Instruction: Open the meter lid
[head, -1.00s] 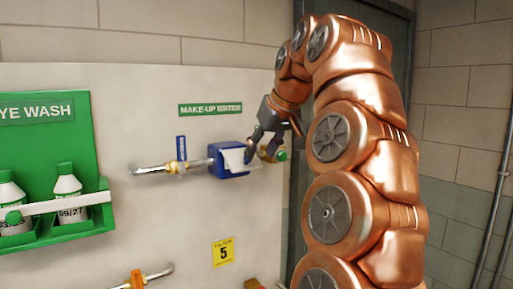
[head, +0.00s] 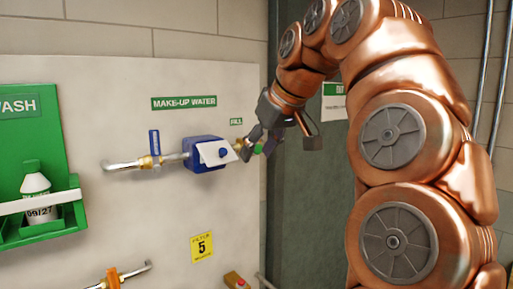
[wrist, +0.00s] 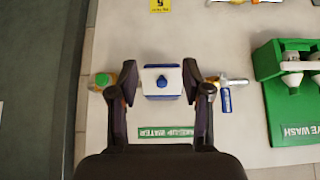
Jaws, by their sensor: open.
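The meter is a blue box (head: 203,140) on a pipe under the MAKE-UP WATER sign, with a white lid (head: 214,154) on its face. A small blue knob (head: 223,153) sits on the lid. In the wrist view the white lid (wrist: 153,86) and its blue knob (wrist: 162,81) lie between my fingers. My gripper (head: 280,146) is open and empty, just right of the lid in the head view; it also shows in the wrist view (wrist: 159,76), a finger to each side. I cannot tell whether a finger touches the meter, or whether the lid is fully closed.
A blue-handled valve (head: 155,143) is on the pipe left of the meter. A green-capped brass fitting (wrist: 102,81) is on its other side, close to a finger. The green eye wash station (head: 45,170) stands farther left. A yellow tag (head: 202,247) hangs below.

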